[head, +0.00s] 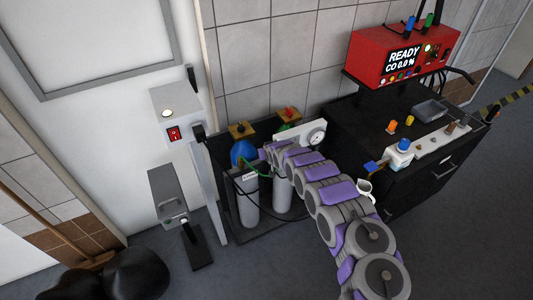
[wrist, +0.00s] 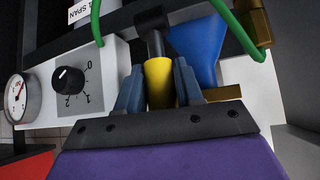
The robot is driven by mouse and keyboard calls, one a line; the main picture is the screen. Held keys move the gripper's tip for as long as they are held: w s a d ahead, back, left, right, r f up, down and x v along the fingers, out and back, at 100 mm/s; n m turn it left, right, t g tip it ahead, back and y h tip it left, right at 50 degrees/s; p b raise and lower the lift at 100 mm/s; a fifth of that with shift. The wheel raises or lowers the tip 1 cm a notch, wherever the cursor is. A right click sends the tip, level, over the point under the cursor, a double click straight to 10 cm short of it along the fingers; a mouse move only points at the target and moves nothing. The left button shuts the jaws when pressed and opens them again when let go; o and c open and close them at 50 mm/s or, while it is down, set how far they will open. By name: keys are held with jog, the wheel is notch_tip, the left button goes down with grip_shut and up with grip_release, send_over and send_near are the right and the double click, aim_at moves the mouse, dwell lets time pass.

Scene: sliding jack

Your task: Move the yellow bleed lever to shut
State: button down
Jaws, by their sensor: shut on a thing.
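The yellow bleed lever (wrist: 158,84) shows in the wrist view as a short yellow handle below a dark pivot piece (wrist: 152,32). My gripper (wrist: 159,78) is shut on the yellow handle, with one blue-grey finger on each side. In the head view my gripper (head: 268,151) is at the white panel, small and partly hidden by my arm. The lever cannot be made out in the head view.
Beside the lever are a black dial (wrist: 69,80), a round gauge (wrist: 16,99), a blue part (wrist: 198,50) and a green hose (wrist: 232,25). Grey cylinders (head: 247,205) stand below. A black cabinet (head: 400,180) and red READY console (head: 398,55) stand right.

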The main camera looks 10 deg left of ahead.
jog(key=shift+w+a+r+g, duration=0.15)
jog(key=shift+w+a+g, duration=0.05)
jog(key=shift+w+g, duration=0.1)
dwell(0.4)
jog(key=c, duration=1.1)
grip_release()
jog(key=o, duration=0.3)
jog(key=shift+a, duration=0.1)
